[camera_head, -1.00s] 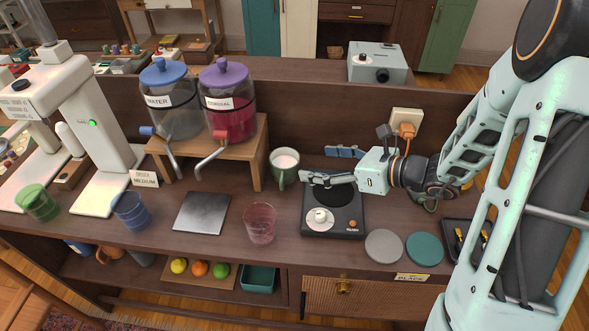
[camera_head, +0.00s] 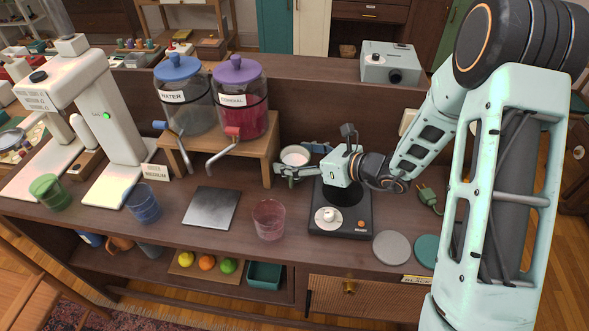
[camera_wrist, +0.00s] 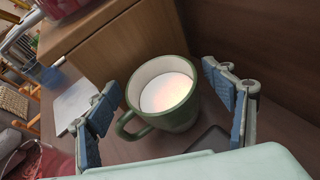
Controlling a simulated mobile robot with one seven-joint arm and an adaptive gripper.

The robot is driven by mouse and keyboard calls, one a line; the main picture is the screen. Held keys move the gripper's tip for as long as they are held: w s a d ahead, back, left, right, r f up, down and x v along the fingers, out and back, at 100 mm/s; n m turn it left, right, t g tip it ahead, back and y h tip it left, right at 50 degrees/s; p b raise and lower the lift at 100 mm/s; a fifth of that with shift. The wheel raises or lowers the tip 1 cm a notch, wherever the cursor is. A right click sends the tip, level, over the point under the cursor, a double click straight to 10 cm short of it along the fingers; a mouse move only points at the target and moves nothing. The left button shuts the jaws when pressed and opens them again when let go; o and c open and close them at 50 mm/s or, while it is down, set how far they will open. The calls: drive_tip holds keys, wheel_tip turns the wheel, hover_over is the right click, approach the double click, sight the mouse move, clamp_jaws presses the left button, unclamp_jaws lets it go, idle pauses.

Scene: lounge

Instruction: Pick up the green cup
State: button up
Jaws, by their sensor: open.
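A green mug with pale liquid (camera_wrist: 177,112) stands upright between the open fingers of my gripper (camera_wrist: 168,105) in the wrist view, its handle toward the lower left. Gaps show between the mug and both fingers. In the head view the mug's rim (camera_head: 295,150) shows just behind my gripper (camera_head: 288,171), which hides most of its body. A clear green cup (camera_head: 49,192) stands at the counter's far left, well away from my gripper.
A wooden stand (camera_head: 262,146) with two drink dispensers is close left of the mug. A black hot plate (camera_head: 350,215) is below my gripper. A pink glass (camera_head: 269,220), blue cup (camera_head: 142,202) and metal plate (camera_head: 211,208) are toward the counter's front. The counter's raised back is behind.

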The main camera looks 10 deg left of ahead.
drive_tip(key=shift+c, duration=0.3)
drive_tip(key=c, duration=1.5)
drive_tip(key=shift+r, duration=0.25)
